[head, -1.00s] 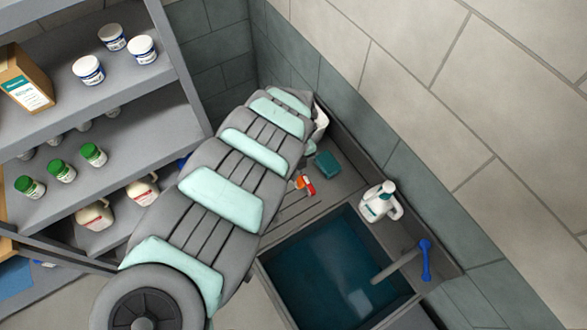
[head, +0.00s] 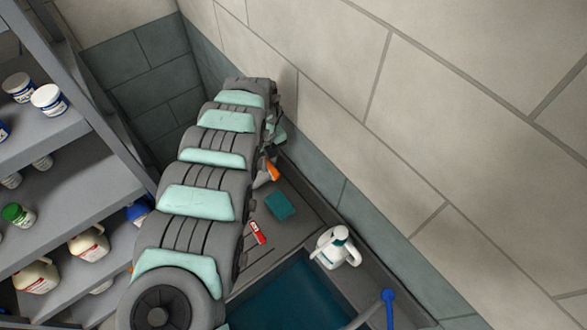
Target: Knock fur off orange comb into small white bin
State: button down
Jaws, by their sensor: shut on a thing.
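The orange comb (head: 270,172) shows as a small orange piece just right of my arm's far end, above the back of the counter. My gripper (head: 270,153) is mostly hidden behind my arm's last links, and its fingertips are not clear. It is shut on the comb, which hangs at its lower end. Any fur on the comb is too small to make out. The small white bin is hidden behind my arm now.
A teal block (head: 280,206) and a small red item (head: 258,232) lie on the counter. Shelves with tubs (head: 50,99) and jugs stand left; a wall is right.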

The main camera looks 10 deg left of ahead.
jog(key=shift+w+a+f, duration=0.15)
jog(key=shift+f, duration=0.2)
notch_tip(320, 180, down, 4)
jog(key=b, duration=0.3)
jog(key=shift+r, duration=0.1)
jog(key=shift+f+b, duration=0.3)
jog(key=shift+b, duration=0.15)
jog(key=shift+f, duration=0.7)
dwell(1.5)
jog(key=shift+r+p, duration=1)
jog(key=shift+r, duration=0.3)
jog(key=shift+f+b, duration=0.7)
jog(key=shift+f, duration=0.6)
dwell(0.5)
jog(key=shift+r, duration=0.15)
